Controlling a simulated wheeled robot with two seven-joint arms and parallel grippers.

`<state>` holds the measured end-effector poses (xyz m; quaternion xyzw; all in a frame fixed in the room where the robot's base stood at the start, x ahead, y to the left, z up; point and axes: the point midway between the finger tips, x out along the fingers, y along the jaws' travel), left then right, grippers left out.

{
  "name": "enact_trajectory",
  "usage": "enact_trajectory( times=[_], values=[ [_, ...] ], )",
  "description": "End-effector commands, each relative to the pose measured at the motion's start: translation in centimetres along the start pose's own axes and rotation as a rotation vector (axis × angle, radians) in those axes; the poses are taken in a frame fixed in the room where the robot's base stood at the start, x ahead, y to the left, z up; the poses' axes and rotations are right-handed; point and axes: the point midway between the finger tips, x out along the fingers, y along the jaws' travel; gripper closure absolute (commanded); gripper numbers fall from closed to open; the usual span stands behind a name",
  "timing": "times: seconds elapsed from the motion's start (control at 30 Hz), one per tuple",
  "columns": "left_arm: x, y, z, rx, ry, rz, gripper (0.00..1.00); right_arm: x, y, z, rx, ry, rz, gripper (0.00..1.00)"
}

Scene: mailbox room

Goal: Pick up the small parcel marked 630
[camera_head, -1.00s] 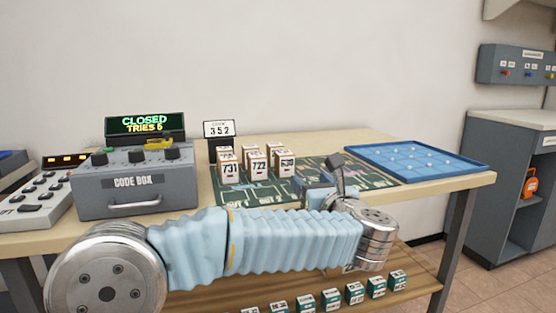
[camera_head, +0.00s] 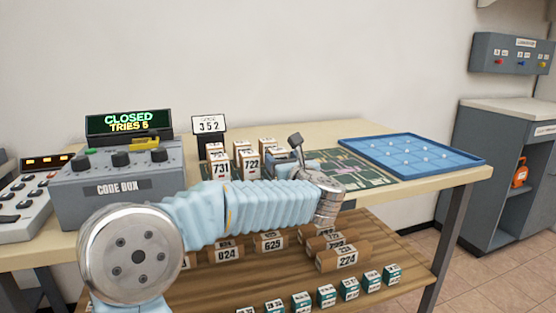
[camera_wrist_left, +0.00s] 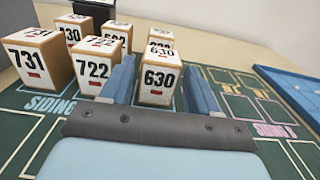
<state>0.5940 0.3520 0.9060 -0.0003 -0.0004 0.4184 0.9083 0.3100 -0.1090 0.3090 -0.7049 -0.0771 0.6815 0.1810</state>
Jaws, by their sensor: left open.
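In the head view the left gripper (camera_head: 290,158) is at the right end of the parcel group and mostly hides parcel 630. Parcel 722 (camera_wrist_left: 97,68) stands just left of the left finger. My right gripper is not in view.
Parcel 731 (camera_wrist_left: 38,60) and several others stand close by, left and behind. A blue tray (camera_head: 412,153) lies to the right. The code box (camera_head: 120,185) reads CLOSED, TRIES 5. A lower shelf (camera_head: 380,250) holds more parcels.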

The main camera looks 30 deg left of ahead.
Motion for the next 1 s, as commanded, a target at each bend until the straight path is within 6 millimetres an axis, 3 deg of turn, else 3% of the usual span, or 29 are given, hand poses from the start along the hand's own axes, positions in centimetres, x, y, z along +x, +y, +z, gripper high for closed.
enact_trajectory(
  times=[0.2, 0.43, 0.7, 1.0],
  values=[
    [3.5, -0.1, -0.1, 0.001, 0.001, 0.003, 0.39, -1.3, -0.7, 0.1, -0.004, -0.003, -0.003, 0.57],
    [3.8, -0.1, -0.3, 0.001, 0.000, 0.000, 0.39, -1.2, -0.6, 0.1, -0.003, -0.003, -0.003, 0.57],
    [3.8, -0.1, -0.3, 0.001, 0.000, 0.000, 0.81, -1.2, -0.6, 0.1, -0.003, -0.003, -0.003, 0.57],
    [3.7, -0.1, 0.0, 0.000, 0.000, 0.001, 0.81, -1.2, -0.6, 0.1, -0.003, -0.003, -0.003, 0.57]
  ],
)
